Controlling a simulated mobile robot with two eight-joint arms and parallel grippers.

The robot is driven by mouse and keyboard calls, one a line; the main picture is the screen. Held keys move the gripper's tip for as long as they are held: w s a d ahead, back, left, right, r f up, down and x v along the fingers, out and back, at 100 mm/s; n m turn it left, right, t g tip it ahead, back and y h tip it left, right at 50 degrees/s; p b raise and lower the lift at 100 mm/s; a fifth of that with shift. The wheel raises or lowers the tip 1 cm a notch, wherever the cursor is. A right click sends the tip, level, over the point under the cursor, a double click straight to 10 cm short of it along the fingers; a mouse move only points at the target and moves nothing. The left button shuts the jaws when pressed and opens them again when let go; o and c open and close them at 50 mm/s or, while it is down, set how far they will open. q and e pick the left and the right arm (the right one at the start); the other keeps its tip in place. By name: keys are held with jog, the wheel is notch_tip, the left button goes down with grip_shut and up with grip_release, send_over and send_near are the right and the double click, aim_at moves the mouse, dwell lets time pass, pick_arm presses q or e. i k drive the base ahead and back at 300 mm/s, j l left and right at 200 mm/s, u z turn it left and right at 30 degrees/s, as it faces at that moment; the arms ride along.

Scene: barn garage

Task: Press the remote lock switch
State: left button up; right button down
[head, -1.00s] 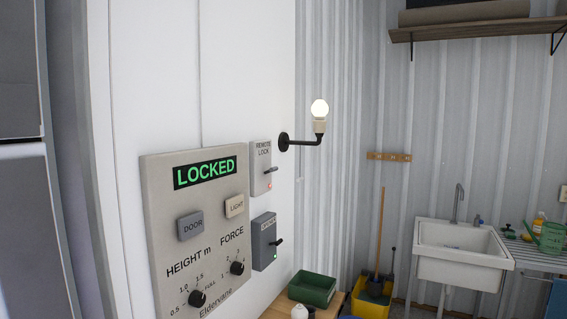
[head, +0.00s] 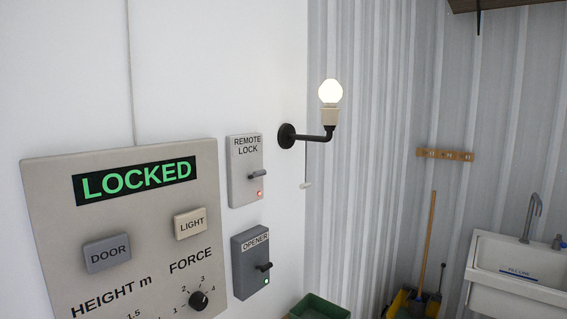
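The remote lock switch (head: 245,171) is a light grey box on the white wall, labelled REMOTE LOCK. It has a small dark toggle lever (head: 257,175) and a lit red light near its lower right corner. To its left is a large beige control panel (head: 205,250) whose display (head: 135,181) reads LOCKED in green. Neither of my grippers shows in the head view.
Below the switch is a dark grey OPENER box (head: 243,277) with a lever and a green light. A wall lamp (head: 330,110) juts out to the right. A green bin (head: 319,308), a broom handle (head: 427,240) and a white sink (head: 515,275) stand lower right.

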aim_at(256, 174)
jog(key=i+l, duration=0.25)
jog(key=l, duration=0.15)
jog(key=i+l+u, duration=0.1)
jog(key=i+l, duration=0.2)
jog(key=i+l+u, duration=0.1)
jog(key=i+l, duration=0.15)
jog(key=l, duration=0.2)
